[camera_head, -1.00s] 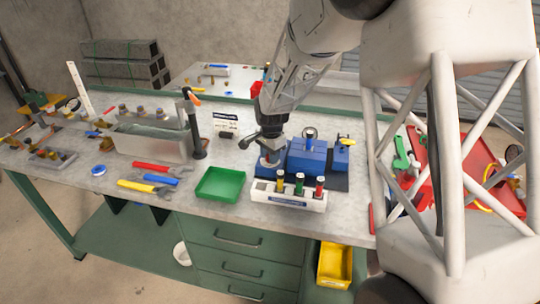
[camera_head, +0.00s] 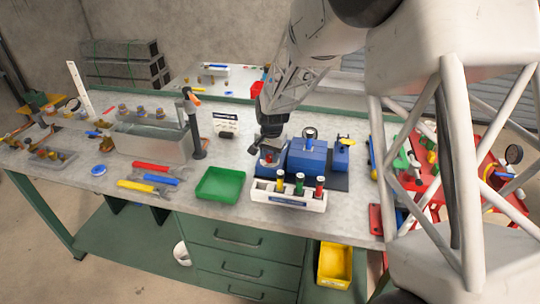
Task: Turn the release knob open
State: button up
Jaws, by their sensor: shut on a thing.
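The blue receiver tank (camera_head: 307,157) stands on a dark base plate on the bench, with a round gauge (camera_head: 309,133) on top. A smaller blue block with a yellow-handled valve (camera_head: 346,141) stands at its right. My gripper (camera_head: 267,152) points down at the tank's left end. It is shut on a small part there, which I take to be the release knob. A bit of red shows under the fingers. The fingers and wrist hide most of the knob, so its angle cannot be told.
A white rack (camera_head: 288,200) with yellow, green and red-topped pieces stands close in front of the tank. A green tray (camera_head: 220,184) lies to its left. A dark upright post (camera_head: 196,135) and a clear tank (camera_head: 150,143) stand further left. A red tray is at the right.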

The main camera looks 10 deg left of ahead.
aim_at(271, 155)
jog(key=n, duration=1.3)
dwell(0.4)
jog(key=o, duration=0.9)
jog(key=shift+o, duration=0.2)
jog(key=shift+r, duration=0.1)
jog(key=shift+w+r, duration=0.15)
jog(key=shift+r, duration=3.7)
jog(key=shift+d, duration=0.1)
